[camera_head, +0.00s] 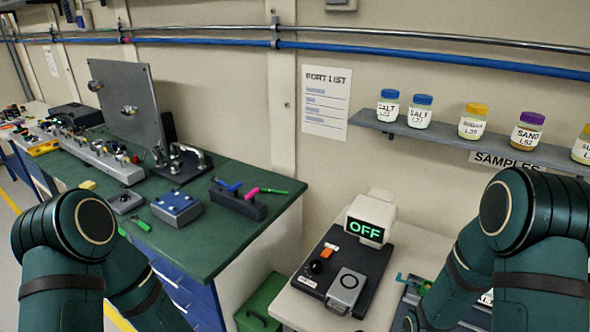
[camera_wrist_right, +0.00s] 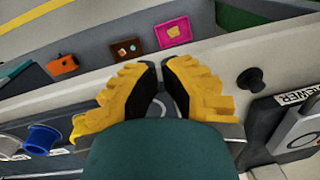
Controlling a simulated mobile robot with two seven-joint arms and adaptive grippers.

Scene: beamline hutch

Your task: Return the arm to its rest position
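My left arm, dark green, is folded at the lower left of the head view; its gripper is out of frame. My right arm, also dark green, is bent at the lower right of the head view, in front of the light table and the samples shelf. Its gripper is not visible there. In the right wrist view my right gripper (camera_wrist_right: 161,82) has yellow ridged fingers with black pads. The fingertips are almost together, with nothing seen between them.
A light table (camera_head: 293,306) holds a black device (camera_head: 345,258) with an "OFF" display (camera_head: 366,229). A green bench (camera_head: 232,237) with instruments stands at left, a green box (camera_head: 258,304) between them. A shelf (camera_head: 447,137) with several jars runs along the wall.

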